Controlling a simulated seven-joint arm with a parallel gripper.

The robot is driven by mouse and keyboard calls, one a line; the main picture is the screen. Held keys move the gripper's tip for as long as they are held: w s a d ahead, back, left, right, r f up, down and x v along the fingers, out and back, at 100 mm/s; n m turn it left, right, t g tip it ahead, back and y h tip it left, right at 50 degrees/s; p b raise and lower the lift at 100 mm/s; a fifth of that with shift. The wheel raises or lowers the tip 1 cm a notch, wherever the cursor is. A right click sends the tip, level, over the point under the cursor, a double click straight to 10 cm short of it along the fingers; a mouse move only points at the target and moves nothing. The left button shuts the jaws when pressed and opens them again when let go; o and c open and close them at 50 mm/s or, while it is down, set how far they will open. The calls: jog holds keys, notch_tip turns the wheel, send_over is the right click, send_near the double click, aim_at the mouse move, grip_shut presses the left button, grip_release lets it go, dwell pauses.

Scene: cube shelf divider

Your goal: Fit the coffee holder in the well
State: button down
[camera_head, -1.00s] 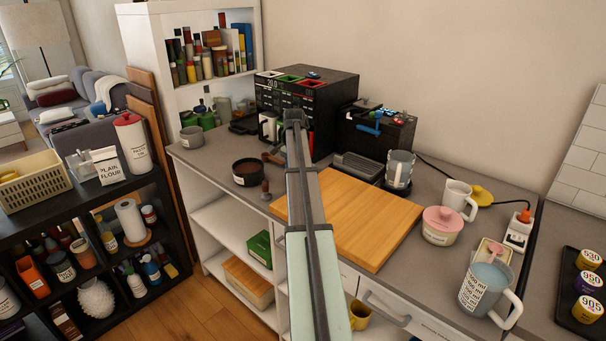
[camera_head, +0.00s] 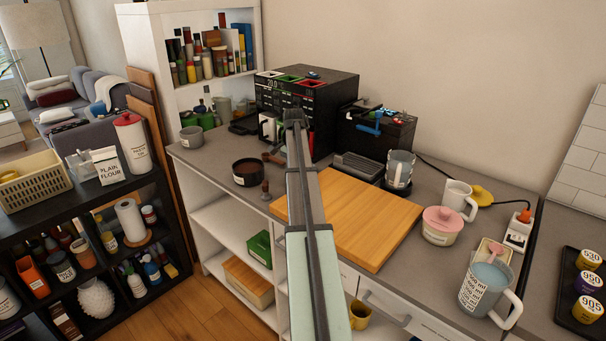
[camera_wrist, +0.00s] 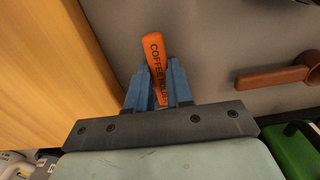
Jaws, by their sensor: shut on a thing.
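The coffee holder (camera_wrist: 156,55) is an orange, rounded bar with dark lettering that begins "COFFEE". It shows in the wrist view between the blue fingers of my gripper (camera_wrist: 159,82), which is shut on it. Its upper end sticks out past the fingertips, above the grey counter. In the head view my arm hides the fingers and the holder. A black cabinet (camera_head: 322,96) stands beyond my arm, with coloured-rimmed openings on top: a red one (camera_head: 309,84) and a green one (camera_head: 289,78). I cannot tell which opening, if any, is the well.
A wooden board (camera_head: 365,222) lies on the counter right of my arm. A dark round bowl (camera_head: 246,174) and a brown handle (camera_wrist: 272,78) lie near my gripper. A black machine (camera_head: 376,137) stands right of the cabinet. Mugs and a pink jar (camera_head: 441,227) occupy the right side.

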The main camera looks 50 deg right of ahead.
jog(key=shift+r, duration=1)
dwell(0.8)
jog(key=shift+r, duration=1.5)
jog(key=s+d+r+n, duration=0.2)
jog(key=s+d+r, duration=0.2)
jog(key=d+r, duration=1.05)
notch_tip(320, 180, up, 2)
jog(key=m, duration=0.2)
send_over(346, 113)
jog(key=s+a, duration=0.2)
jog(key=shift+w+a+f, duration=0.15)
jog(key=shift+a+f, duration=0.1)
jog(key=shift+f, duration=0.6)
jog(key=shift+f, duration=1.75)
